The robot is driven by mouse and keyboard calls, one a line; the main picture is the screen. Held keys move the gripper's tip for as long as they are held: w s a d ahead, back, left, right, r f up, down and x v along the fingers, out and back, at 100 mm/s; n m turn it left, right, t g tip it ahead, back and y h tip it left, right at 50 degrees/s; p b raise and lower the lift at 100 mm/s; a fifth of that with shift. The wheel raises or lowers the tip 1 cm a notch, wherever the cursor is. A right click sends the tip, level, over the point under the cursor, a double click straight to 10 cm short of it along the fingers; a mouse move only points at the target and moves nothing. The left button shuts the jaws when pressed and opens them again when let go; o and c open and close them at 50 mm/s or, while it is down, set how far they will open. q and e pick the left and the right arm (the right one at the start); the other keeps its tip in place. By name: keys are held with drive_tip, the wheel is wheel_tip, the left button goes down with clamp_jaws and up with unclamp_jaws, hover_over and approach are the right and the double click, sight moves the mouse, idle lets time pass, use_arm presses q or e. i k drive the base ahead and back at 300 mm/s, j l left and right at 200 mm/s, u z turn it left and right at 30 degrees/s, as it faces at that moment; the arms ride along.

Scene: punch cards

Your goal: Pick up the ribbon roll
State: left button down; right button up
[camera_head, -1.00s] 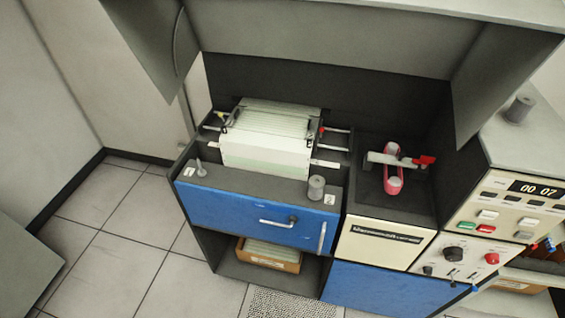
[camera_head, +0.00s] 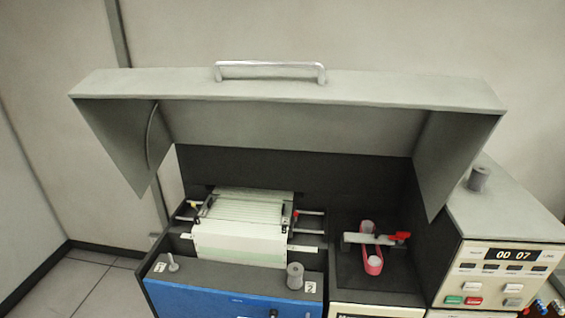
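A small grey roll (camera_head: 479,178) stands upright on top of the control cabinet at the right. A similar grey roll (camera_head: 294,276) stands on the front ledge of the machine beside a label 2. A thin bare peg (camera_head: 172,262) stands on the same ledge at the left, beside a label 1. I cannot tell from looks which roll the task names. Neither of my grippers is in view.
A raised grey lid (camera_head: 290,88) with a metal handle overhangs the machine. A pink looped part with a red lever (camera_head: 373,262) lies in the right recess. A control panel (camera_head: 508,255) reads 00 07.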

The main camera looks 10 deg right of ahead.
sight(478, 178)
drive_tip(key=z, duration=1.6)
drive_tip(key=u, duration=1.85)
drive_tip(key=z, duration=1.85)
